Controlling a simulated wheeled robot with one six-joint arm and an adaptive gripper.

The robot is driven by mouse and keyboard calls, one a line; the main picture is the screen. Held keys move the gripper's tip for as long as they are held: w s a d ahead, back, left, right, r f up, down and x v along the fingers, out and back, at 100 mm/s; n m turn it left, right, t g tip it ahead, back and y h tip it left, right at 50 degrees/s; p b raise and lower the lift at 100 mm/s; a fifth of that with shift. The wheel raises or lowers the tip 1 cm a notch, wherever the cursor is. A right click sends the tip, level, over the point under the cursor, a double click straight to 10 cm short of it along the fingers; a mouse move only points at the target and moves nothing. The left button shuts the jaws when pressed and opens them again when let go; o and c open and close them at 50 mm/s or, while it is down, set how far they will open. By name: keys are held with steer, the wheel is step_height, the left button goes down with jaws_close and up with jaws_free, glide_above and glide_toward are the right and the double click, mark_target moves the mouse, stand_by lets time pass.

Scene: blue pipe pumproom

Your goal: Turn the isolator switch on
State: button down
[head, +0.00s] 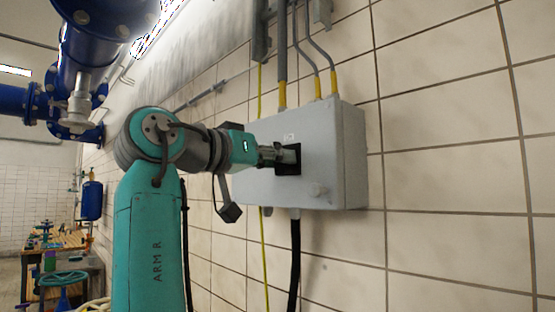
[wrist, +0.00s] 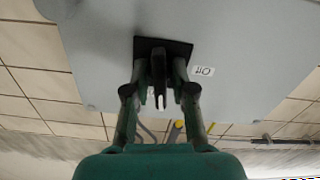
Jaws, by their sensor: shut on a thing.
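The isolator switch is on the front of a grey wall box (head: 338,150). Its square black plate (head: 289,169) is partly hidden by my gripper (head: 284,155) in the head view. In the wrist view the black plate (wrist: 180,47) shows with a dark handle (wrist: 158,64) standing out from it. My gripper (wrist: 160,92) is shut on this handle, one finger on each side. A small white label (wrist: 203,70) beside the plate appears upside down and seems to read "Off". The handle's exact turn angle is hard to tell.
Grey conduits with yellow ends (head: 333,82) enter the box top. A black cable (head: 295,262) and a thin yellow-green cable (head: 263,250) run below. Blue pipes (head: 88,55) are at upper left. A cluttered bench (head: 62,241) stands far left. The tiled wall right of the box is bare.

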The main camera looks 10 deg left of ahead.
steer(key=shift+m, duration=1)
steer(key=c, duration=1.2)
jaws_free()
steer(key=v, duration=1.2)
